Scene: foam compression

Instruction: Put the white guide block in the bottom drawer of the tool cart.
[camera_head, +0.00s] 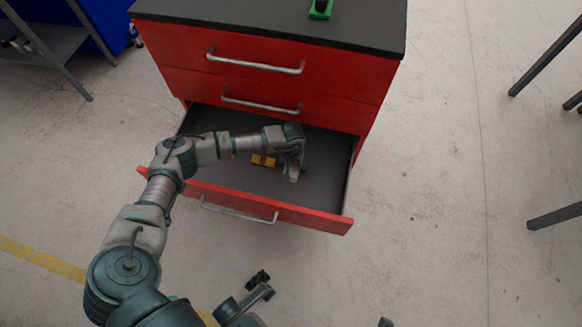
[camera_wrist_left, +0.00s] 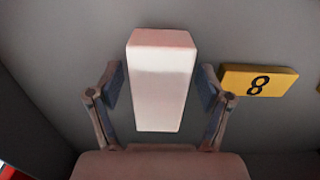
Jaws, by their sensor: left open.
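The white guide block (camera_wrist_left: 162,80) lies on the grey floor of the open bottom drawer (camera_head: 325,165). My left gripper (camera_wrist_left: 162,95) is open, with one finger on each side of the block. Narrow gaps show between the fingers and the block in the left wrist view. In the head view my left gripper (camera_head: 293,160) is down inside the drawer, and the block (camera_head: 293,174) shows partly below it.
A yellow block marked 8 (camera_wrist_left: 258,81) lies right of the left gripper; it also shows in the head view (camera_head: 263,161). The red tool cart (camera_head: 330,78) has its upper drawers shut. A green object (camera_head: 320,9) sits on its dark top. Table legs stand at the right.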

